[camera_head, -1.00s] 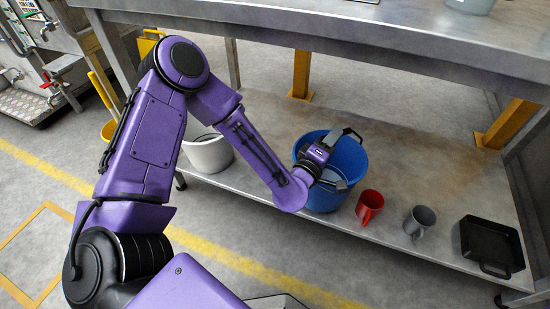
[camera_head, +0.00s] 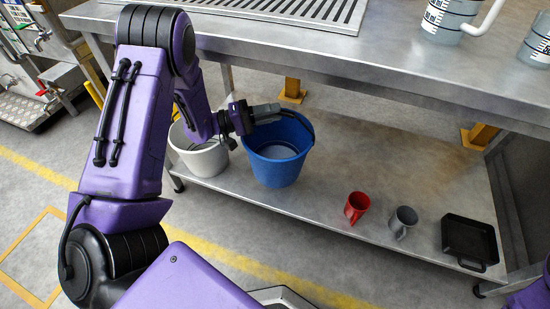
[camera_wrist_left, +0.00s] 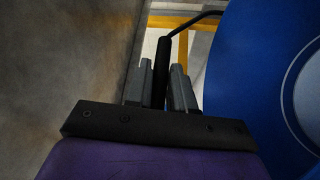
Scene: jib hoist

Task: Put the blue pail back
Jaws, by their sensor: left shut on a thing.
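The blue pail (camera_head: 272,170) is upright over the lower shelf (camera_head: 320,165), just right of the white bucket. I cannot tell whether its base touches the shelf. My left gripper (camera_head: 265,113) is at the pail's rim, shut on its handle. In the left wrist view, the gripper's two grey fingers (camera_wrist_left: 163,88) close on the handle's black grip (camera_wrist_left: 162,62). The blue pail (camera_wrist_left: 245,85) fills the right side there, and its thin handle wire curves toward it. My right gripper is not in view.
The white bucket (camera_head: 208,160) stands left of the pail, partly behind my left arm. A red mug (camera_head: 356,207), a grey mug (camera_head: 402,222) and a black pan (camera_head: 470,240) stand to the right. The steel worktop (camera_head: 330,55) overhangs the shelf.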

